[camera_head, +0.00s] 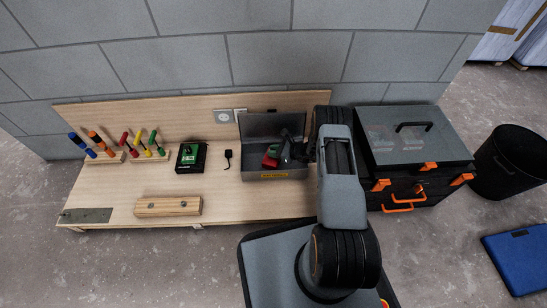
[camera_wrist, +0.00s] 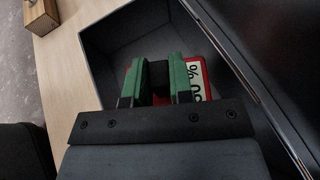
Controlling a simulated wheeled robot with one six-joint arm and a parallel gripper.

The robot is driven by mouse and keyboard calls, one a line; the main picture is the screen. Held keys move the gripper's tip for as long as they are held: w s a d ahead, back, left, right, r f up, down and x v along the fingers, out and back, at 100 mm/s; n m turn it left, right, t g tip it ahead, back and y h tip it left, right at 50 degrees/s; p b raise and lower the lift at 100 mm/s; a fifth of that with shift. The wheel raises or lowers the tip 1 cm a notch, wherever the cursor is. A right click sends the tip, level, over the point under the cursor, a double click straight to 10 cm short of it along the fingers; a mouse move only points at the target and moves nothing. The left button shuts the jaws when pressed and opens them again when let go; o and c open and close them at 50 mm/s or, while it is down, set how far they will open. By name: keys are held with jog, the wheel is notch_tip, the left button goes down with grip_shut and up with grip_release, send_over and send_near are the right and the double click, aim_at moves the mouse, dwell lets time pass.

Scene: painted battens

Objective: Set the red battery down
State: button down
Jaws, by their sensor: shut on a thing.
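The red battery (camera_head: 269,161) is at the open grey metal box (camera_head: 278,176) on the wooden bench. In the wrist view the battery (camera_wrist: 198,72) shows red edges and a white label ending in "0%". My gripper (camera_head: 277,154) reaches into the box from the right. In the wrist view its two green-padded fingers (camera_wrist: 158,80) are shut on the battery, inside the box's outline. The fingers cover much of the battery. I cannot tell whether the battery touches the box floor.
Left of the box are a black adapter (camera_head: 228,158) and a black-and-green unit (camera_head: 191,157). A wooden block (camera_head: 168,207) and screwdriver racks (camera_head: 148,155) are further left. The box's raised lid (camera_head: 272,125) stands behind. A black toolbox (camera_head: 420,150) is right. Bare bench lies front of the box.

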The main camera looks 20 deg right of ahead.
notch_tip(320, 180, down, 3)
jog(key=shift+f+b, duration=0.1)
jog(key=shift+b, duration=0.55)
jog(key=c, duration=1.4)
grip_release()
jog(key=shift+c, duration=0.2)
jog(key=o, duration=0.4)
jog(key=shift+o, duration=0.2)
